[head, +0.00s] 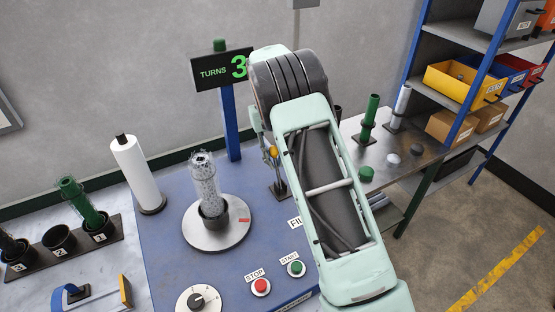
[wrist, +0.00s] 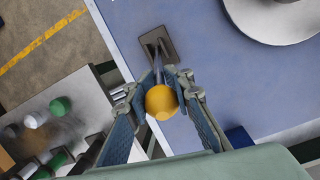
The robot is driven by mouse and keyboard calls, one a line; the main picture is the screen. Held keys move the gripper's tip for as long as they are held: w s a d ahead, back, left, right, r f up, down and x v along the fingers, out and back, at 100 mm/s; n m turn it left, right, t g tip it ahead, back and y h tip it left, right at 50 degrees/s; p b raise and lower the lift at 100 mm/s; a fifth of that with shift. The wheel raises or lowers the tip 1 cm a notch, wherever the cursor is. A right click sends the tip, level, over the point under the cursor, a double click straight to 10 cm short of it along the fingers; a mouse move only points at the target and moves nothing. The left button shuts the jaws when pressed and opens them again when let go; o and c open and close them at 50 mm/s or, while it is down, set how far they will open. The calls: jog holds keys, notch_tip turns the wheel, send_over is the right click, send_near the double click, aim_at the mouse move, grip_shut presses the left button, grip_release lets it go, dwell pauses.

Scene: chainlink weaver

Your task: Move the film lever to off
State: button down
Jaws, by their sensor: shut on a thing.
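The film lever has a yellow ball knob (head: 273,152) on a thin stem, rising from a dark base plate (head: 279,189) on the blue machine top. In the wrist view the yellow knob (wrist: 161,102) sits between the fingers, with the stem running to the base plate (wrist: 157,45). My gripper (wrist: 158,84) is shut on the film lever, one finger on each side just at the knob and stem. In the head view my arm hides most of the gripper and part of a label starting "FIL" (head: 295,222). The off marking is not visible.
A turntable (head: 233,232) holds a clear mesh-filled tube. Red STOP (head: 261,287) and green START (head: 296,268) buttons and a dial (head: 198,301) are at the front. A white roll (head: 137,172) stands left.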

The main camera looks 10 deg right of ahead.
jog(key=shift+w+a+f+g, duration=0.1)
jog(key=shift+w+f+g, duration=0.1)
jog(key=shift+w+g, duration=0.2)
jog(key=shift+h, duration=0.3)
jog(key=c, duration=1.7)
grip_release()
jog(key=shift+o, duration=0.2)
jog(key=v, duration=0.7)
jog(key=shift+w+r, duration=0.15)
jog(key=shift+r, duration=0.05)
